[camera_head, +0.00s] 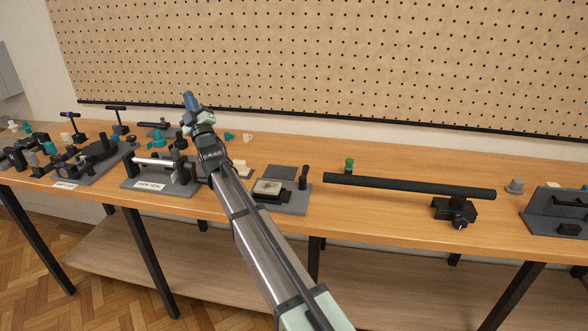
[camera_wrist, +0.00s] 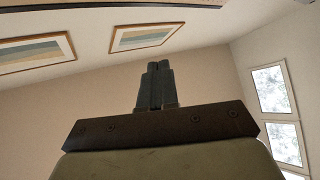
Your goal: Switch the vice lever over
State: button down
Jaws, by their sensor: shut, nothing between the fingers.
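My gripper (camera_wrist: 158,68) shows in the wrist view with its two dark fingers together and nothing between them. It points at a wall and ceiling, away from the bench. I cannot tell for sure that this is the vice lever.
A labelled fixture with a silver bar (camera_head: 154,162) stands just left of my arm; other dark fixtures (camera_head: 100,150) crowd the far left. A grey fixture (camera_head: 556,210) stands far right. A pegboard (camera_head: 330,60) backs the bench.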

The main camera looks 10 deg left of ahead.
aim_at(304, 176)
jog(key=w+d+r+m+t+h, duration=0.25)
jog(key=w+d+r, duration=0.35)
jog(key=w+d, duration=0.35)
jog(key=w+f+m+g+h, duration=0.3)
jog(key=f+m+g+h, duration=0.55)
jog(key=f, duration=1.05)
jog(key=s+d+f+m+g+h, duration=0.3)
jog(key=s+d+m+g+h, duration=0.1)
jog(key=d+h, duration=0.2)
jog(key=s+d+f+m+g+h, duration=0.3)
jog(key=s+d+m+g+h, duration=0.15)
jog(key=d+h, duration=0.2)
jog(key=shift+t, duration=0.35)
jog(key=x, duration=0.8)
jog(key=shift+s+d+f, duration=0.1)
jog(key=shift+d+f, duration=0.05)
jog(key=shift+d, duration=0.05)
jog(key=d, duration=0.3)
jog(key=shift+d, duration=0.6)
